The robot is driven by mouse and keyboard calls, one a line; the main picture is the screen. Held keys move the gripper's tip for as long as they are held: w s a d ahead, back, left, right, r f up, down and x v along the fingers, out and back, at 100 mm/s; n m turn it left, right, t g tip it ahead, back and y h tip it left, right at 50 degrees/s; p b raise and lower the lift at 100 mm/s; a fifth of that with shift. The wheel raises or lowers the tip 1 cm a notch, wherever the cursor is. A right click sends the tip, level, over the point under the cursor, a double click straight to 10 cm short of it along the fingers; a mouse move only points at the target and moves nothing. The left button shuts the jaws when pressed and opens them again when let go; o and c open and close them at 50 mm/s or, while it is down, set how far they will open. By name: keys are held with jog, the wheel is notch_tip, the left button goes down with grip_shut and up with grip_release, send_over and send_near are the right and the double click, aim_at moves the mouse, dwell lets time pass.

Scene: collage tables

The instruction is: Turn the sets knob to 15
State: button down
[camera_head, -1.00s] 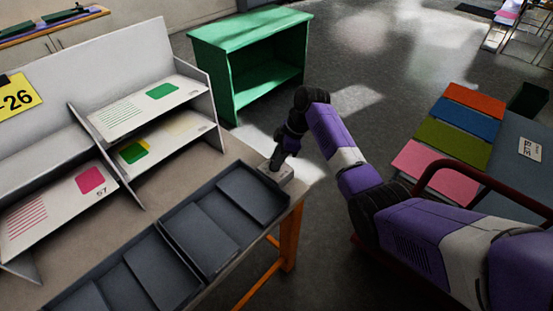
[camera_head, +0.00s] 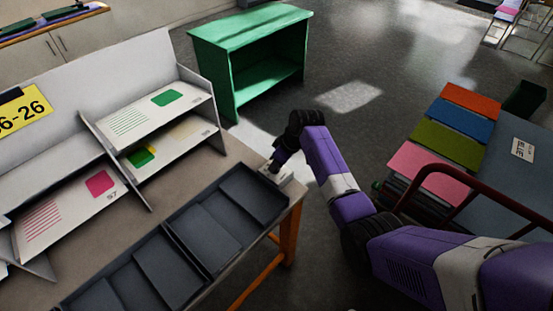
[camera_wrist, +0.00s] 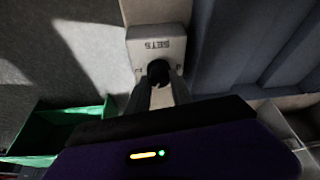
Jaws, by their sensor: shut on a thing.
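The sets box, a small pale block, sits at the table's right end beside the dark trays. In the wrist view the sets box (camera_wrist: 157,44) shows the word SETS upside down. A dark round knob (camera_wrist: 158,70) is on its face. My gripper (camera_wrist: 158,82) is shut on the knob, its fingers on either side. In the head view my gripper (camera_head: 273,167) reaches down to the box (camera_head: 280,176) at the table corner. The number the knob points at cannot be read; the fingers hide much of the dial.
Dark grey trays (camera_head: 222,225) lie on the table just left of the box. Sloped card shelves (camera_head: 150,106) stand behind them. A green shelf unit (camera_head: 250,62) is on the floor beyond. Coloured folders (camera_head: 455,131) are at right.

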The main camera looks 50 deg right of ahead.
jog(key=shift+r+m+h+p, duration=0.1)
jog(key=shift+m+h+p, duration=0.25)
jog(key=shift+m, duration=0.45)
jog(key=c, duration=1.1)
grip_release()
jog(key=shift+c, duration=0.2)
jog(key=v, duration=0.7)
jog(key=shift+s+r, duration=0.2)
jog(key=shift+r, duration=0.1)
jog(key=shift+a, duration=0.1)
